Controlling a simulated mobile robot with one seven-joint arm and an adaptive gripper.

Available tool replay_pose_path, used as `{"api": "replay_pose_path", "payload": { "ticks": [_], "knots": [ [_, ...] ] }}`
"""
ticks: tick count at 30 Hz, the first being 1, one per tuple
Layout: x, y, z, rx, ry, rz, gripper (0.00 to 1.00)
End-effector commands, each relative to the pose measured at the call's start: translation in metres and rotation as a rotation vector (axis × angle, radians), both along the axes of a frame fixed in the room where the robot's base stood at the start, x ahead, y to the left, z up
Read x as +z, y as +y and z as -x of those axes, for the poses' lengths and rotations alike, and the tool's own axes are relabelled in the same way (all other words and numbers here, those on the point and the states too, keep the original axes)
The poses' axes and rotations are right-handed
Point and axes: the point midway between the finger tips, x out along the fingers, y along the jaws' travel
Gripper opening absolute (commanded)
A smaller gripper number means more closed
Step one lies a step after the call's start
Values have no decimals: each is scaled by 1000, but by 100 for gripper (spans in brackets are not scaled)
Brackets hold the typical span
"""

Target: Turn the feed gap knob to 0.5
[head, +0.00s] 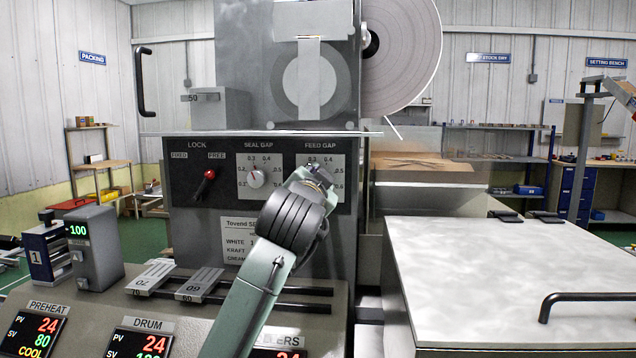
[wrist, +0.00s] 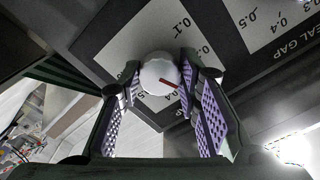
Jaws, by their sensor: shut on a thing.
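The feed gap knob (wrist: 155,72) is round and white with a red pointer line. In the wrist view it sits between the two fingertips of my gripper (wrist: 159,82), which is shut on it from both sides.
The seal gap knob (head: 256,179) is just left of the feed gap dial. Two slotted guide plates (head: 199,284) and rails lie below, and a large lidded table (head: 500,260) stands at the right.

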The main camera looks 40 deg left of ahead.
Motion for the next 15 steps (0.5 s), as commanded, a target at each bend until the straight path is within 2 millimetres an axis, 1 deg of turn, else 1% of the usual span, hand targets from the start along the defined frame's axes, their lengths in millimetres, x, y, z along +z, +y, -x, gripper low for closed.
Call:
{"api": "replay_pose_path", "payload": {
  "ticks": [1,10,15],
  "knots": [
    [0,0,0,0,0,0,23],
    [0,0,0,0,0,0,3],
    [0,0,0,-1,4,-6,3]
  ]
}}
